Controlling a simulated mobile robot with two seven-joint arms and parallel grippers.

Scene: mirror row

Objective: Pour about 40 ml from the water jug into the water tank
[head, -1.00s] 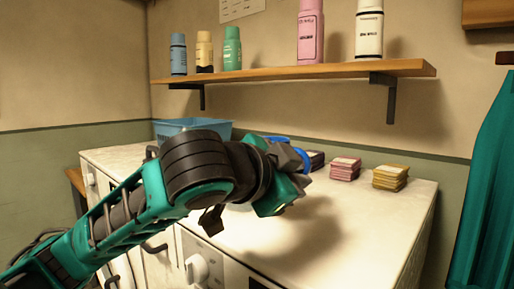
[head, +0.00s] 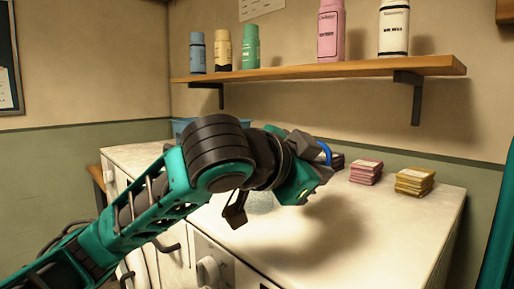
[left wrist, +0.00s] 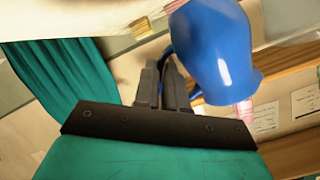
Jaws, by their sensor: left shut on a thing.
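The blue water jug (left wrist: 212,50) shows large in the left wrist view, tilted in that picture. My left gripper (left wrist: 166,82) is shut on its handle. In the head view my left gripper (head: 312,165) is above the white counter, and only a small blue part of the jug (head: 325,152) shows past it. The rest of the jug is hidden behind the gripper. A pale, see-through object (head: 262,203) stands on the counter partly behind my arm; I cannot tell if it is the water tank. No water is visible. My right gripper is out of view.
A blue bin (head: 180,127) stands at the counter's back left, partly hidden by my arm. Pink (head: 366,171) and yellow (head: 414,181) stacks lie at the back right. A wooden shelf (head: 320,70) with several bottles hangs above. The counter's front right (head: 370,235) is clear.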

